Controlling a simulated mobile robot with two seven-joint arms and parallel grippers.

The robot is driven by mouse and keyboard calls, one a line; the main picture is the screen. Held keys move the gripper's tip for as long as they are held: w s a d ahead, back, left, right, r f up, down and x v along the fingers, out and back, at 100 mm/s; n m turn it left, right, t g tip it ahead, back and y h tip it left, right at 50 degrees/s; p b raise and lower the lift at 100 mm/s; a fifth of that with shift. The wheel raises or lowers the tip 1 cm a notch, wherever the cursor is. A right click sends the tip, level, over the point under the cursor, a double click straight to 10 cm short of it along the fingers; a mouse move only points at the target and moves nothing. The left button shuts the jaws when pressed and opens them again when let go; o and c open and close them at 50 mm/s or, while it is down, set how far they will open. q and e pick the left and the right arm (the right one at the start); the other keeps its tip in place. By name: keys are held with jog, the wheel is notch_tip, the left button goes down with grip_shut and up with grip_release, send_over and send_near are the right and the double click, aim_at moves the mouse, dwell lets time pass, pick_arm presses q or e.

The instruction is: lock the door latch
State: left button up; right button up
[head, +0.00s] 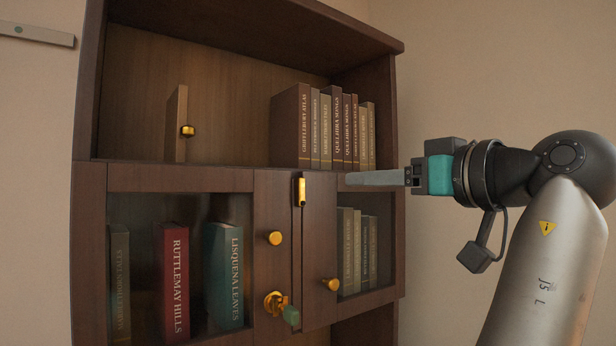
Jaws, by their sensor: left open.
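The wooden cabinet has two lower glass-fronted doors, the left door (265,208) and the right door (319,225). A small brass latch (301,190) sits upright at the top where the doors meet; I cannot tell whether it is engaged. A round brass knob (275,238) is on the left door and another knob (330,284) on the right door. The latch lies left of the fingertips. My right gripper is out of view.
Several books (304,125) stand on the open upper shelf, beside a thin wooden panel with a brass knob (187,131). More books (223,275) stand behind the glass. A grey bar (37,34) is on the left wall. The space before the left door is clear.

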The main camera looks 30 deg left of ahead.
aim_at(303, 181)
pick_arm(q)
jog(key=p+x, duration=0.3)
jog(key=x, duration=1.2)
jog(key=shift+s+a+r, duration=0.1)
jog(key=shift+a, duration=0.1)
grip_shut()
